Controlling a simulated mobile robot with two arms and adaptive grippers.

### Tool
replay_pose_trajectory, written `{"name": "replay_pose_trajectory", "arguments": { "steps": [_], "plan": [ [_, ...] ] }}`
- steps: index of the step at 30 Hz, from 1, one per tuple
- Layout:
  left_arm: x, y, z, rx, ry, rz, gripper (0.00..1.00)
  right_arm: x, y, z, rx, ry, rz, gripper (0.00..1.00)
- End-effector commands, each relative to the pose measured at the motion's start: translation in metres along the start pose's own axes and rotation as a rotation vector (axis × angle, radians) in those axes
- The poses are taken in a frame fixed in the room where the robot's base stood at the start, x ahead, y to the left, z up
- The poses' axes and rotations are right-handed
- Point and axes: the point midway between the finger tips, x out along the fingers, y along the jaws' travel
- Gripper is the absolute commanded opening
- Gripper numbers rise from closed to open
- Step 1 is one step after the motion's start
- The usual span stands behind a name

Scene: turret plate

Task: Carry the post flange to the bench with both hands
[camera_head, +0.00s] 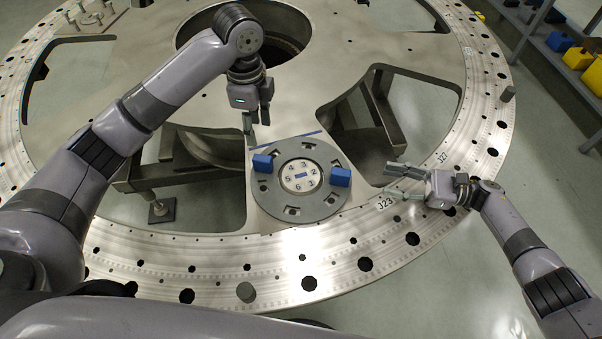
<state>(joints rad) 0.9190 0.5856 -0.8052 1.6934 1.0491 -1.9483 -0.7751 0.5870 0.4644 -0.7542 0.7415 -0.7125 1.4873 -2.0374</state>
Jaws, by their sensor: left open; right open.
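The post flange (321,204) is a grey disc with a numbered white centre, lying flat on the turret plate (310,247). Two blue blocks sit on it, one at its left (262,163) and one at its right (340,177). My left gripper (255,120) is open and empty, pointing down above the plate, behind the left blue block and apart from it. My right gripper (397,181) is open and empty, with its fingers pointing left, to the right of the flange and apart from it. The bench cannot be made out with certainty.
The ring-shaped plate has large cut-outs on both sides of the flange and a round opening (262,48) behind it. Small posts (90,18) stand on a pad at the far left. A shelf (555,45) with blue and yellow boxes stands at the far right.

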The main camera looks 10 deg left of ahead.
Motion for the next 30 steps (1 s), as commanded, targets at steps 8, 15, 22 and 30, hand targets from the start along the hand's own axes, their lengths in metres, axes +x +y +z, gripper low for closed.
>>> {"name": "replay_pose_trajectory", "arguments": {
  "steps": [8,15,22,30],
  "plan": [
    [0.058,0.001,0.001,-0.002,-0.001,0.004,0.43,0.058,0.001,0.001,-0.001,-0.002,0.003,0.43],
    [0.099,0.001,0.000,-0.001,0.000,0.002,0.43,0.099,0.000,0.001,-0.001,-0.002,0.001,0.43],
    [0.118,0.000,0.001,0.000,-0.001,0.000,0.43,0.118,0.000,0.000,0.000,-0.001,0.001,0.43],
    [0.120,0.000,0.000,0.000,-0.001,-0.001,0.43,0.121,0.000,0.000,-0.001,0.000,0.001,0.43]
  ]
}}
